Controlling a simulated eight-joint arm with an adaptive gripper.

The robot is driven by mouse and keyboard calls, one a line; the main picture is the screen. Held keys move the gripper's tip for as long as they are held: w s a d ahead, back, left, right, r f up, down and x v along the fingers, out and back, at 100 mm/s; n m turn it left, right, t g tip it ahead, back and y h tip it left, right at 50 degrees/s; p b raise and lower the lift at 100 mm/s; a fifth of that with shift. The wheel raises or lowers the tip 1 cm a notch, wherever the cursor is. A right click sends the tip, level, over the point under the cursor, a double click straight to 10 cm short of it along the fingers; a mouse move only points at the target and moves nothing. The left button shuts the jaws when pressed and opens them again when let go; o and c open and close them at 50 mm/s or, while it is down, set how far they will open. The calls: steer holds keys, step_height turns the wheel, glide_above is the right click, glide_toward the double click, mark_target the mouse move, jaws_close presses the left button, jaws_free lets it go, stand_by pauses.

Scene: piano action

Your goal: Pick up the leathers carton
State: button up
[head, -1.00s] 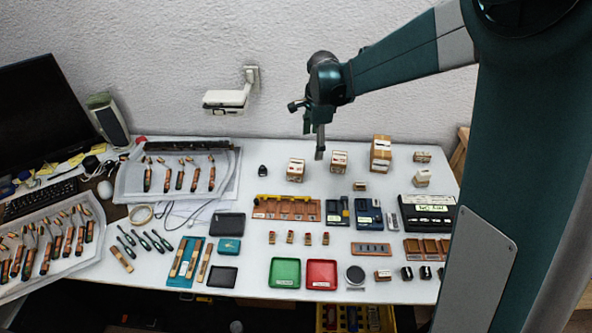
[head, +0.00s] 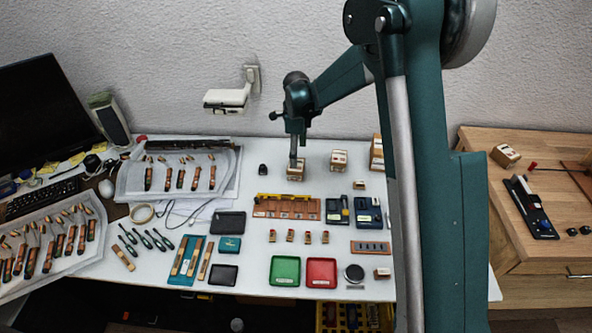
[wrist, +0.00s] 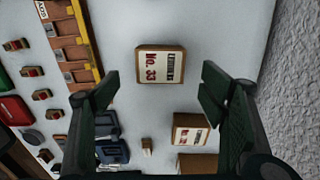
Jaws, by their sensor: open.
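A small brown carton (head: 296,174) with a pale label stands at the back of the white table. In the wrist view this carton (wrist: 160,67) shows "NO. 33" on its label; the smaller word is too blurred to read surely, so I cannot confirm that it is the leathers carton. My gripper (head: 294,161) points down over this carton and partly hides it in the head view. In the wrist view my gripper (wrist: 162,82) is open, with a finger on each side of the view and the carton beyond, between and slightly ahead of them. Nothing is held.
A similar carton (head: 339,159) stands to the right, and a taller one (head: 376,154) is partly hidden by my arm. An orange rack (head: 286,208) lies in front. A small black object (head: 263,170) stands to the left. Bare table surrounds the carton.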

steer(key=shift+f, duration=1.3)
steer(key=shift+f+b, duration=0.9)
steer(key=shift+f, duration=1.7)
steer(key=c, duration=1)
